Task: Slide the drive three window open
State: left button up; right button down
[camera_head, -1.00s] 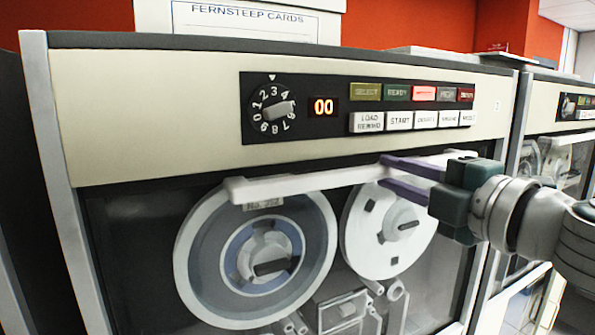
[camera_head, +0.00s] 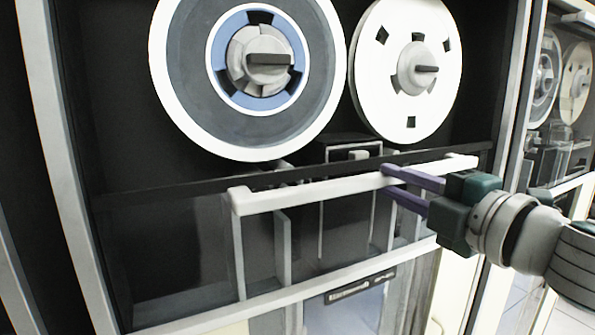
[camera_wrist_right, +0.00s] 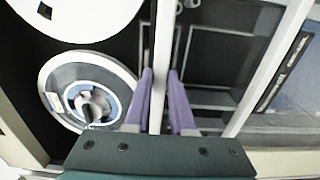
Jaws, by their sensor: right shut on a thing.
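The drive window (camera_head: 180,245) is a clear pane with a dark top edge and a long white handle bar (camera_head: 310,193). In the head view its top edge lies below the two tape reels, which show uncovered above it. My right gripper (camera_head: 385,182) has its purple fingers shut on the handle bar, right of its middle. In the right wrist view the white bar (camera_wrist_right: 157,70) runs between the two purple fingers. My left gripper is not in view.
The grey and blue reel (camera_head: 245,70) and the white reel (camera_head: 405,75) sit in the drive above the window. A white ledge (camera_head: 290,292) runs below the handle. A second drive (camera_head: 560,90) stands at the right.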

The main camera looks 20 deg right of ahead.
notch_tip(320, 180, down, 14)
jog(key=b, duration=1)
jog(key=c, duration=0.8)
grip_release()
jog(key=shift+o, duration=0.2)
jog(key=shift+s, duration=0.1)
jog(key=s+b, duration=0.1)
jog(key=s, duration=0.8)
jog(key=shift+s+d, duration=0.35)
